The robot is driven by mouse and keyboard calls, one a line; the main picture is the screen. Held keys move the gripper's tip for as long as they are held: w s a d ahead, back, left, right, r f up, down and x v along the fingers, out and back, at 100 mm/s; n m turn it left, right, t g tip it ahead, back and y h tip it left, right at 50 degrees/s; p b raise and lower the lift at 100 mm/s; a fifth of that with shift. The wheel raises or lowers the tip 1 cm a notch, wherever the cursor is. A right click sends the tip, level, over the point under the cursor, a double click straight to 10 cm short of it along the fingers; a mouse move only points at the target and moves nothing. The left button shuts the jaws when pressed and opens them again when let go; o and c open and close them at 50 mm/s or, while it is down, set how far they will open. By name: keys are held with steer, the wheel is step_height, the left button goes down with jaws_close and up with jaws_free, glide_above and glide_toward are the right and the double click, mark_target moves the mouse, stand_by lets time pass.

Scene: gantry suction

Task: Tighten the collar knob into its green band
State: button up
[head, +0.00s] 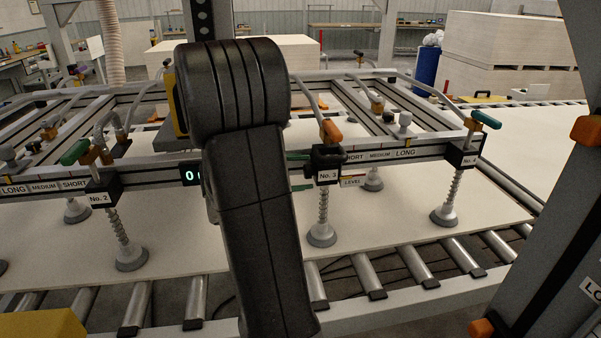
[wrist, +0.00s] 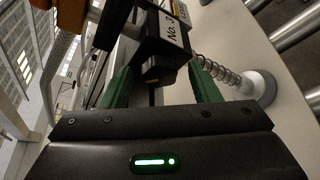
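The black No. 3 collar block (head: 327,157) sits on the front rail of the suction frame, above a spring-mounted suction cup (head: 321,234). It also shows in the wrist view (wrist: 172,35). A dark blocky part (wrist: 163,70), which looks like the collar knob, faces my gripper. My gripper (wrist: 160,82) has its two green fingers spread, one on each side of that part, with gaps visible; contact cannot be told. In the head view my arm hides most of the gripper, and the green fingers show just left of the block. The green band cannot be made out.
The No. 2 collar (head: 104,192) and No. 4 collar (head: 462,155) stand along the same rail. An orange-handled valve (head: 330,130) rises above No. 3. A pale board (head: 400,215) lies below on rollers (head: 368,277). A grey post (head: 560,220) stands at right.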

steer(key=c, duration=0.9)
steer(key=shift+o, duration=0.2)
steer(key=shift+f, duration=0.1)
steer(key=shift+f+b, duration=0.2)
steer(key=shift+b, duration=0.85)
steer(key=shift+m+b, duration=0.3)
steer(key=shift+b, duration=0.25)
steer(key=shift+f+m+b, duration=0.1)
steer(key=shift+m+b, duration=0.2)
steer(key=shift+b, duration=0.85)
steer(key=shift+r+t+b, duration=0.2)
steer(key=shift+t+b, duration=0.1)
steer(key=shift+b, duration=0.15)
steer(key=shift+r, duration=0.15)
steer(key=o, duration=1)
